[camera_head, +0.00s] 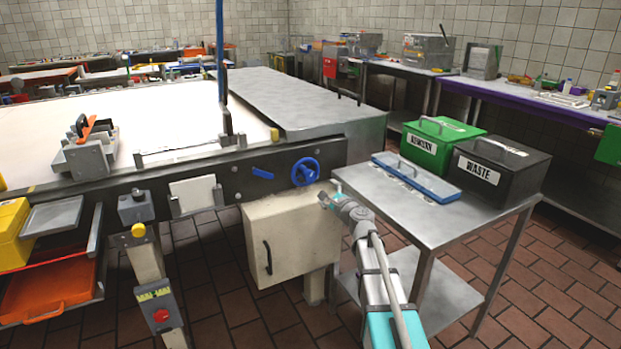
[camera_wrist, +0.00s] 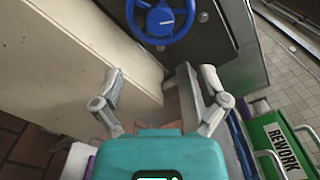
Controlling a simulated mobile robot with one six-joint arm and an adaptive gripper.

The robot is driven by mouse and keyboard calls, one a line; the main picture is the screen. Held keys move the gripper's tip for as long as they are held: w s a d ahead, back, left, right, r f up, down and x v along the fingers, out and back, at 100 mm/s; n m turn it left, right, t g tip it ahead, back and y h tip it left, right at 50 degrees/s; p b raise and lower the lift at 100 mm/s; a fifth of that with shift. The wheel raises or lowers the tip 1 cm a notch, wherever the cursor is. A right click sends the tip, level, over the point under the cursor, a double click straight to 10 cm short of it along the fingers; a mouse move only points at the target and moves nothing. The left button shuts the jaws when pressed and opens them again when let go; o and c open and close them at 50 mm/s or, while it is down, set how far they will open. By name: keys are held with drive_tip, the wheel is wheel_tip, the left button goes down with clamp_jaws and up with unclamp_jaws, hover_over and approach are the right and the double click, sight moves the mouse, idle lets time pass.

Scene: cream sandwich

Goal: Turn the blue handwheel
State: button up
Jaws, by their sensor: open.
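The blue handwheel (camera_head: 305,172) is mounted on the dark front rail of the large table, above the cream cabinet. In the wrist view the handwheel (camera_wrist: 160,18) is at the top middle, with its upper edge cut off by the frame. My gripper (camera_head: 325,199) is below and slightly right of the handwheel in the head view, in front of the cabinet's right side. In the wrist view my gripper (camera_wrist: 161,85) has its two fingers spread wide with nothing between them. The fingers are apart from the handwheel.
The cream cabinet (camera_head: 287,240) stands close beside my gripper. A steel side table (camera_head: 440,222) to the right carries a green REWORK box (camera_head: 425,150), a black WASTE box (camera_head: 510,165) and a blue-edged tray (camera_head: 415,177). A blue lever (camera_head: 262,171) sits left of the handwheel.

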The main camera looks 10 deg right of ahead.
sight(311, 177)
drive_tip(key=n, duration=1.1)
drive_tip(key=s+n, duration=0.1)
drive_tip(key=n, duration=0.5)
drive_tip(key=shift+s+d, duration=0.1)
drive_tip(key=shift+d, duration=0.1)
drive_tip(key=x, duration=1.4)
drive_tip(key=shift+f, duration=0.1)
drive_tip(key=c, duration=1.1)
drive_tip(key=shift+c, duration=0.2)
